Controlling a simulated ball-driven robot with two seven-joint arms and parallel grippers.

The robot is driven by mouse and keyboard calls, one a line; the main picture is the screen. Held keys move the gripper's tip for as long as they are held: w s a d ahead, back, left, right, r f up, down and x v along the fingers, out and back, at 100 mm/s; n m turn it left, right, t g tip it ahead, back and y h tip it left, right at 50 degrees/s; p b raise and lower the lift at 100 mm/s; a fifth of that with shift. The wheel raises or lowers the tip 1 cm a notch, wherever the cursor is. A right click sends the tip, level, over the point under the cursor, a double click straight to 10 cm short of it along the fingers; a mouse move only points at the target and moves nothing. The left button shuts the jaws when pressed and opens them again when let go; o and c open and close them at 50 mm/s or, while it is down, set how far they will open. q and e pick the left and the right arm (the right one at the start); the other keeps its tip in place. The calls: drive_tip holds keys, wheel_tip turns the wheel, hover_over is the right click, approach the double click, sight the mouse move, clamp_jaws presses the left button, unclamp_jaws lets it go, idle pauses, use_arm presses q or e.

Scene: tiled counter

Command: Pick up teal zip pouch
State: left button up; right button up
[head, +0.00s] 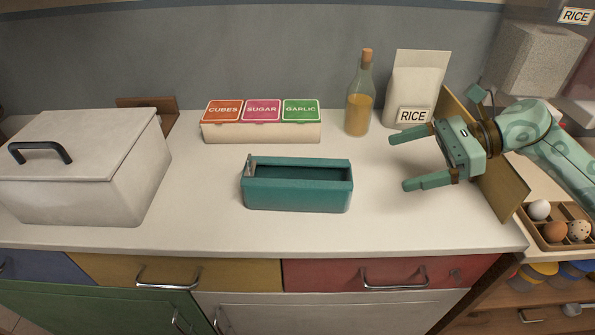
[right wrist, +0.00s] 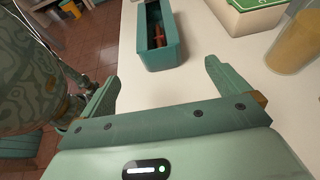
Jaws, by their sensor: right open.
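The teal zip pouch (head: 297,195) sits upright on the middle of the white counter, its top open and a small zip tab at its left end. It also shows in the right wrist view (right wrist: 163,58), with something reddish-brown inside. My right gripper (head: 407,161) is open and empty, to the right of the pouch and apart from it, its fingers pointing left towards it. In the right wrist view the two fingers are spread, with the pouch beyond them. My left gripper is not in view.
A box with lids labelled cubes, sugar and garlic (head: 261,132) stands behind the pouch. A bottle (head: 359,108) and a rice bag (head: 414,88) stand at the back right. A large white lidded box (head: 88,165) fills the left. A brown board (head: 502,190) stands behind my right gripper. The counter around the pouch is clear.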

drive_tip(key=b, duration=0.1)
approach(304, 184)
drive_tip(key=w+a+f, duration=0.1)
drive_tip(key=f, duration=0.1)
drive_tip(key=w+a+f, duration=0.1)
drive_tip(key=a+f, duration=0.1)
drive_tip(key=w+a+f, duration=0.1)
drive_tip(key=a+f, duration=0.1)
drive_tip(key=shift+w+a, duration=0.1)
drive_tip(key=shift+w, duration=0.15)
drive_tip(key=shift+r, duration=0.1)
drive_tip(key=c, duration=1)
